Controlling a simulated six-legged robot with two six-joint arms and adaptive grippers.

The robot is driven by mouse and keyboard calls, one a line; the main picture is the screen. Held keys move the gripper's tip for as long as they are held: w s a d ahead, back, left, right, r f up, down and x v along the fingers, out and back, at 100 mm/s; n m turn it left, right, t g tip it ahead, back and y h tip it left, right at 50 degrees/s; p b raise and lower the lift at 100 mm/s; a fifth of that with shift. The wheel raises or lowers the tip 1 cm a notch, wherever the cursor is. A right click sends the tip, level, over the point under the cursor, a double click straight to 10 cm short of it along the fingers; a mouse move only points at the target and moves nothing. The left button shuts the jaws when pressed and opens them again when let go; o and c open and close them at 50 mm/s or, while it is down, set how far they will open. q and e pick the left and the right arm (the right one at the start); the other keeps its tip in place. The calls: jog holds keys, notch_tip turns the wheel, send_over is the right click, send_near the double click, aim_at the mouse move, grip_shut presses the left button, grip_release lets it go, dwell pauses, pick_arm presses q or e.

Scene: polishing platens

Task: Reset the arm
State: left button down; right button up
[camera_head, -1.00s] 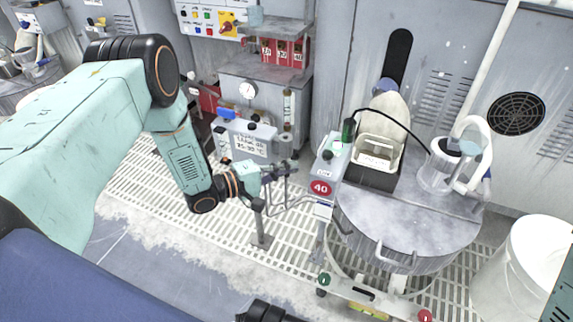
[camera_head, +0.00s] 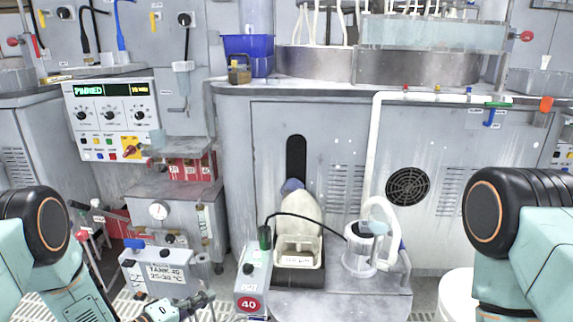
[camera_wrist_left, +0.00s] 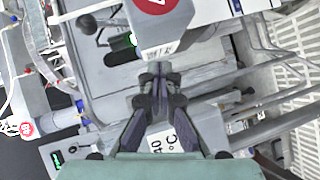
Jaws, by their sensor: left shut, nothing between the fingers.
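My left arm (camera_head: 35,260) comes in at the lower left of the head view. Its gripper (camera_head: 196,303) is low, near the bottom edge, in front of the grey labelled tank box (camera_head: 160,276) and left of the grey post with a red "40" disc (camera_head: 250,283). In the left wrist view the gripper's fingertips (camera_wrist_left: 160,74) meet with nothing between them. My right arm (camera_head: 520,240) stands at the right edge of the head view; its gripper is out of the frame.
A round grey platen cover (camera_head: 345,305) carries a white tray (camera_head: 298,252) and a clear container with a white hose (camera_head: 362,255). A control panel (camera_head: 112,118) hangs at the left. A white bucket (camera_head: 457,290) stands at the right, partly behind my right arm.

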pick_arm(q)
jog(key=s+f+m+g+y+p, duration=0.2)
jog(key=s+f+m+g+y, duration=0.15)
jog(key=s, duration=0.65)
jog(key=s+f+m+g+y+p, duration=0.2)
jog(key=s+f+g+y, duration=0.25)
jog(key=s, duration=0.65)
jog(key=s+r+m+g+p, duration=0.1)
jog(key=s+r, duration=0.3)
jog(key=s, duration=0.4)
jog(key=s+a+r+m+g+y+p, duration=0.1)
jog(key=s+r+g+p, duration=0.2)
jog(key=s, duration=0.6)
jog(key=shift+s+r+m+g+p, duration=0.15)
jog(key=shift+r+m+g+p, duration=0.2)
jog(key=shift+r+p, duration=0.4)
